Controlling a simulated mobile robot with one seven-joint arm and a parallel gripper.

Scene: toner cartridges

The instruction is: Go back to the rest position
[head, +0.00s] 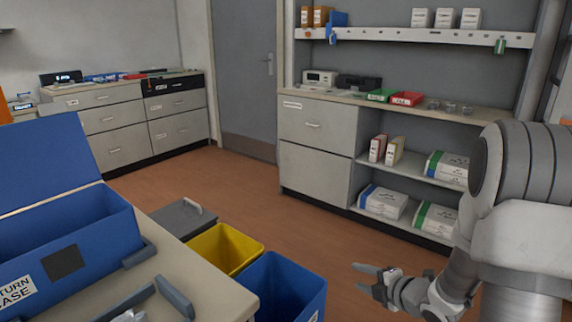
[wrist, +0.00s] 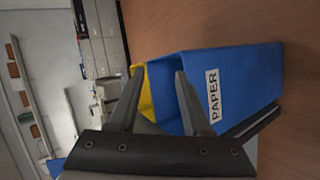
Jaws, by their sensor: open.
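My gripper (head: 366,278) is at the lower right of the head view, over open floor to the right of the blue bin. Its jaws are apart with nothing between them. In the wrist view the two dark fingers of my gripper (wrist: 155,82) stand apart, with the bins seen beyond them. A blue return case (head: 100,240) stands open on the table at the left of the head view. Its inside is mostly hidden by its front wall.
A blue bin (head: 290,285) labelled PAPER, also in the wrist view (wrist: 250,85), a yellow bin (head: 225,247) and a grey lidded bin (head: 183,218) stand beside the table (head: 215,290). A shelf unit (head: 315,165) stands behind. Brown floor between is clear.

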